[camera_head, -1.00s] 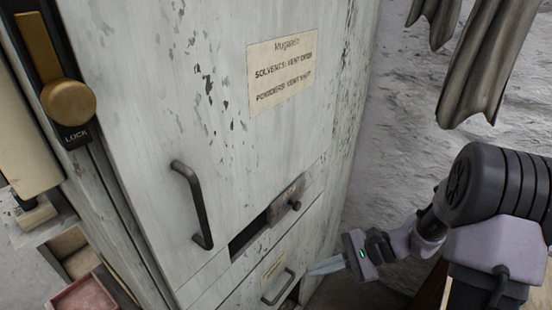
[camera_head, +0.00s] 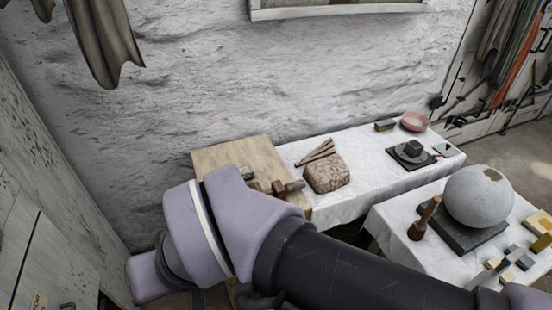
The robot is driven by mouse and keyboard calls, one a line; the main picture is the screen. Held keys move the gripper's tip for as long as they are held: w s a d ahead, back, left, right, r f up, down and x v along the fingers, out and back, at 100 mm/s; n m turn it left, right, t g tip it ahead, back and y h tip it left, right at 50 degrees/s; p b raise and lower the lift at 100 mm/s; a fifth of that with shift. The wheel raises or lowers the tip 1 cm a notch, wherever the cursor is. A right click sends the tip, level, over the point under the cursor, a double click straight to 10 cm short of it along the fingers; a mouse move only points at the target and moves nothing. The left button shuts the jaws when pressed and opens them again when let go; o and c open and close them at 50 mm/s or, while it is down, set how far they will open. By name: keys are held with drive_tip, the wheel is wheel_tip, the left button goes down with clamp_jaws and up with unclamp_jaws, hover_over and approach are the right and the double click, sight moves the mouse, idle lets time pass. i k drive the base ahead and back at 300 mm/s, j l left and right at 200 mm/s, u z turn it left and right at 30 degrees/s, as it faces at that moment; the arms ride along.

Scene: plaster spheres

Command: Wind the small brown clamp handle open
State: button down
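On the wooden bench top (camera_head: 225,157) by the wall, a small reddish-brown piece (camera_head: 278,188) lies beside a brown cylindrical piece (camera_head: 294,186). They look like parts of a clamp, but they are too small for me to tell which is the handle or how it is turned. My arm crosses the foreground and covers the front of the bench. My gripper does not show; only lilac and dark arm links are in view.
A white-clothed table (camera_head: 368,150) holds a speckled block (camera_head: 326,174), sticks and a pink bowl (camera_head: 414,121). A nearer table carries a plaster sphere (camera_head: 478,196) and a mallet (camera_head: 424,218). The pale cabinet (camera_head: 35,215) stands at left. A rough wall is behind.

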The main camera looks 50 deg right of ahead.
sight(292, 186)
drive_tip(key=k+l+z, duration=0.1)
drive_tip(key=k+l, duration=0.15)
drive_tip(key=k+l+z, duration=0.15)
drive_tip(key=l, duration=0.3)
drive_tip(key=k+l+z, duration=0.1)
drive_tip(key=k+l, duration=0.25)
drive_tip(key=k+l+z, duration=0.1)
drive_tip(key=l, duration=0.35)
drive_tip(key=k+l+z, duration=0.15)
drive_tip(key=k+l, duration=0.15)
drive_tip(key=i+z, duration=0.2)
drive_tip(key=i, duration=0.4)
drive_tip(key=i+j+z, duration=0.2)
drive_tip(key=i, duration=0.4)
